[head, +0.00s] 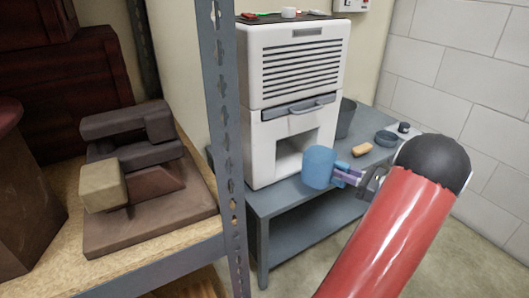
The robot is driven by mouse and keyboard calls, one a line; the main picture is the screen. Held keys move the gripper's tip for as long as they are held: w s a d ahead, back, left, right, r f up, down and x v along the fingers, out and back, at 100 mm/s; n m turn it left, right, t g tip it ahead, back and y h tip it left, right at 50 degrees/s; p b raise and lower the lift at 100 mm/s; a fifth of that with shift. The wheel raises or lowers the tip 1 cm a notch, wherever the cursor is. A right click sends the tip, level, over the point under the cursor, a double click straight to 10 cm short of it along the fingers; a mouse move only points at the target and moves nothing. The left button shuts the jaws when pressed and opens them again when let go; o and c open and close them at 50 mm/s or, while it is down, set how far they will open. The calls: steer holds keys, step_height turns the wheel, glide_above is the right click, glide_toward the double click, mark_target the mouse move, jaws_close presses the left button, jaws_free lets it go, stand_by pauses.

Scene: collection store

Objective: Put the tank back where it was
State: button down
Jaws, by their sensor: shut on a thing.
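The tank (318,168) is a blue, rounded vessel. My gripper (343,175) is shut on its right side. The tank shows in front of the lower right part of a white machine (292,125), close to the dark open bay (289,158) low in the machine's front. Whether the tank touches the blue-grey table (262,205) cannot be told. The machine has a slatted grille above and a grey handle across its middle. The tank hides part of the machine's right edge.
A grey bin (346,118), a tan block (362,150), a round dark dish (386,139) and a small dark jar (404,127) stand on the table to the right. A metal shelf post (226,150) rises at left, beside a shelf holding a brown sculpture (140,185).

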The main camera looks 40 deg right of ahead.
mark_target(325, 155)
steer(key=shift+w+d+f+b, duration=0.1)
steer(key=shift+w+d+f, duration=0.35)
steer(key=shift+w, duration=2.65)
steer(key=shift+w+d+f+b, duration=0.2)
steer(key=shift+w+f, duration=0.5)
steer(key=shift+w, duration=2.35)
steer(key=shift+w+d+f+b, duration=0.1)
steer(key=shift+w+d+f, duration=0.35)
steer(key=shift+w, duration=2.65)
steer(key=shift+a+f, duration=0.2)
steer(key=shift+f, duration=0.1)
steer(key=c, duration=1.3)
jaws_free()
steer(key=shift+r, duration=0.1)
steer(key=shift+s+d, duration=0.1)
steer(key=shift+s, duration=0.1)
steer(key=v, duration=1.1)
steer(key=shift+s, duration=0.3)
